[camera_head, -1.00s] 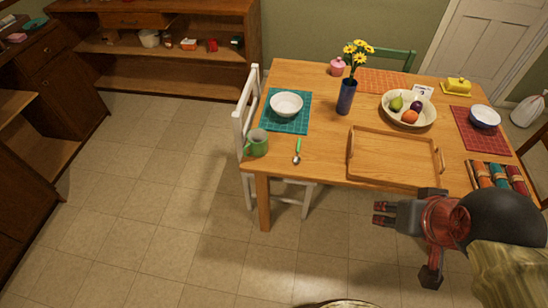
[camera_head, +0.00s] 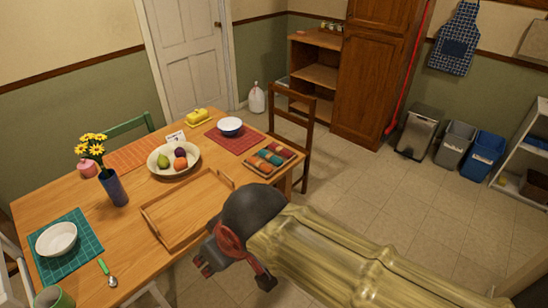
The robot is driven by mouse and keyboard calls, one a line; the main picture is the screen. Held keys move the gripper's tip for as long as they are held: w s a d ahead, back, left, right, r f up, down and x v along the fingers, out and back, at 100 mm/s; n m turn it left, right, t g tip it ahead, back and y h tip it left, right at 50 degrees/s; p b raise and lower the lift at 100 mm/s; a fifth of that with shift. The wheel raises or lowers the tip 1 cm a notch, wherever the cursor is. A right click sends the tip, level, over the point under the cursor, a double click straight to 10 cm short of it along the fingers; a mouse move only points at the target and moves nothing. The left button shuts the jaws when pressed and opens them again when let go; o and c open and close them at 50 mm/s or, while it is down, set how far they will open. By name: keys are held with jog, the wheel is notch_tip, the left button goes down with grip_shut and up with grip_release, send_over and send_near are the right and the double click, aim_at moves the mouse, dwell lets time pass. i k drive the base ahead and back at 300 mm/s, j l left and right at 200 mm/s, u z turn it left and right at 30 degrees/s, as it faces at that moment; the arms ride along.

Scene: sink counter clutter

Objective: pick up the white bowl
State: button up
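A plain white bowl (camera_head: 57,239) sits upright on the teal placemat (camera_head: 88,247) at the lower left of the wooden table. Another bowl, white inside with a blue outside (camera_head: 230,128), stands on the red placemat (camera_head: 245,143) at the far right end. My gripper (camera_head: 203,266) is near the table's front edge, below the wooden tray in the picture and well to the right of the plain white bowl. It touches neither bowl and no held object shows. Its fingers are too small and dark to tell their opening.
The table also bears a wooden tray (camera_head: 147,210), a cream fruit bowl (camera_head: 154,167), a blue vase with yellow flowers (camera_head: 113,188), a green mug (camera_head: 52,299) and a spoon (camera_head: 108,273). A brown chair (camera_head: 307,132) stands at the right end.

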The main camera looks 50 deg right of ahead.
aim_at(57, 241)
jog(key=u, duration=0.7)
jog(key=j+z, duration=0.2)
jog(key=j, duration=0.3)
jog(key=i+l+u, duration=0.1)
jog(key=i+l, duration=0.45)
jog(key=l, duration=0.15)
jog(key=i+l, duration=0.6)
jog(key=l+u, duration=0.05)
